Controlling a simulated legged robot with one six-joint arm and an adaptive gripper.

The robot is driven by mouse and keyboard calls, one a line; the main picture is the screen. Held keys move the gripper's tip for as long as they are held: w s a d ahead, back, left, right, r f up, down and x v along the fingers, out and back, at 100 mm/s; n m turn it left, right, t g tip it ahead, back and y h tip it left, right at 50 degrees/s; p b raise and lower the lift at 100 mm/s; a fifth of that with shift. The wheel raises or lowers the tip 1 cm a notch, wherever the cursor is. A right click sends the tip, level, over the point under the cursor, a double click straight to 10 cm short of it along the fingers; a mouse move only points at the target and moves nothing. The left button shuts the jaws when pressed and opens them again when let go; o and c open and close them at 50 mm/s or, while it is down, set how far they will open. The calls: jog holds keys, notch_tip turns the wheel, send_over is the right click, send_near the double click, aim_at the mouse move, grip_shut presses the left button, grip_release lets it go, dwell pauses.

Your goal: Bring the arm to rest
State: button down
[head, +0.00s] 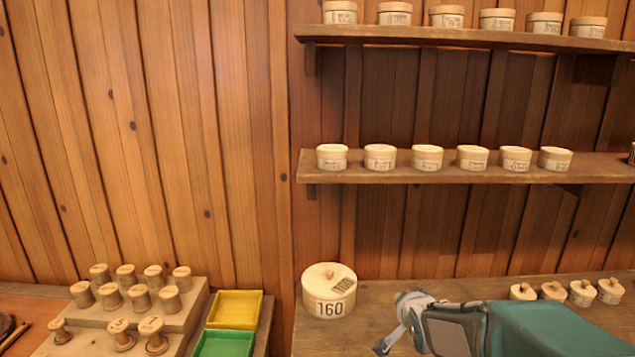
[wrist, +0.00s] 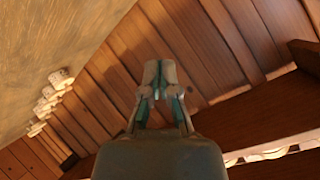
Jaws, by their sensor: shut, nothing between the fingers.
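My gripper (head: 384,346) is at the lower right of the head view, above the wooden bench and to the right of the round box marked 160 (head: 329,291). In the wrist view my gripper (wrist: 160,68) has its two fingers together with nothing between them. My green arm link reaches in from the right edge. The gripper touches no object that I can see.
Wooden spools (head: 139,297) stand on a stepped block at the lower left, beside a yellow tray (head: 235,309) and a green tray (head: 224,344). Several small lidded boxes (head: 553,291) stand behind my arm. Two wall shelves (head: 460,169) hold rows of round boxes.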

jog(key=s+a+r+n+g, duration=0.1)
jog(key=s+r+n+g, duration=0.1)
jog(key=s, duration=1.3)
jog(key=s+a+r+n+g, duration=0.1)
jog(key=s+n+g, duration=0.3)
jog(key=s, duration=1)
jog(key=shift+s+a+r+n, duration=0.2)
jog(key=shift+s+r+n, duration=0.25)
jog(key=shift+n, duration=0.55)
